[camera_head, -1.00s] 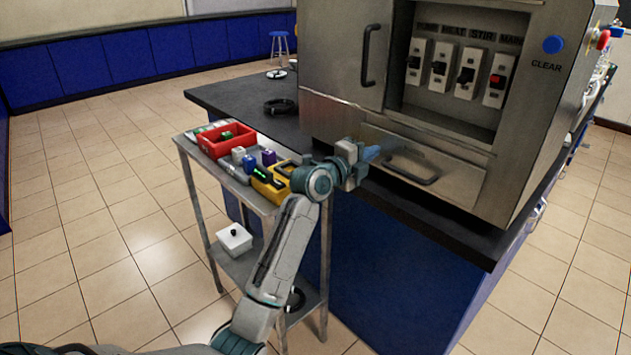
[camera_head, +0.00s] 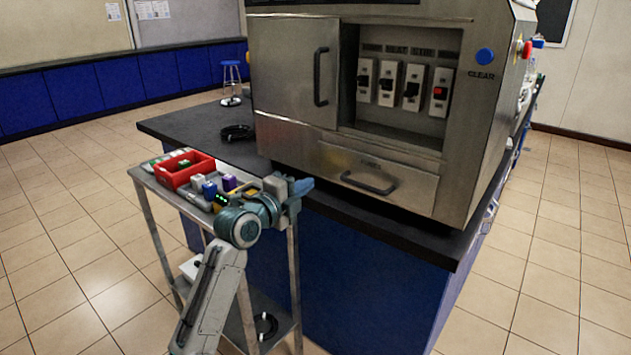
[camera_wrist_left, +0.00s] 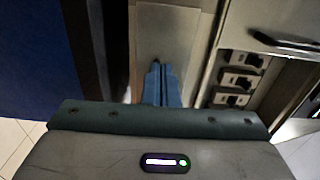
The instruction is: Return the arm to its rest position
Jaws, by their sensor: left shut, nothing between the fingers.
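My left arm comes up from the bottom of the head view. Its gripper (camera_head: 303,186) is in front of the bench edge, beside the trolley's right end. The blue fingers are together and empty; they also show shut in the left wrist view (camera_wrist_left: 160,85). The steel cabinet (camera_head: 285,70) stands on the dark bench, with its drawer (camera_head: 330,165) closed behind the gripper. A recess in the cabinet holds several switches (camera_head: 412,88), one with a red rocker. My right gripper is not in view.
The metal trolley (camera_head: 146,178) carries a red bin (camera_head: 175,172), small white, blue and purple blocks, and a partly hidden yellow item. A black cable coil (camera_head: 237,133) lies on the bench (camera_head: 180,124). A blue stool (camera_head: 231,63) stands behind. The tiled floor at left is clear.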

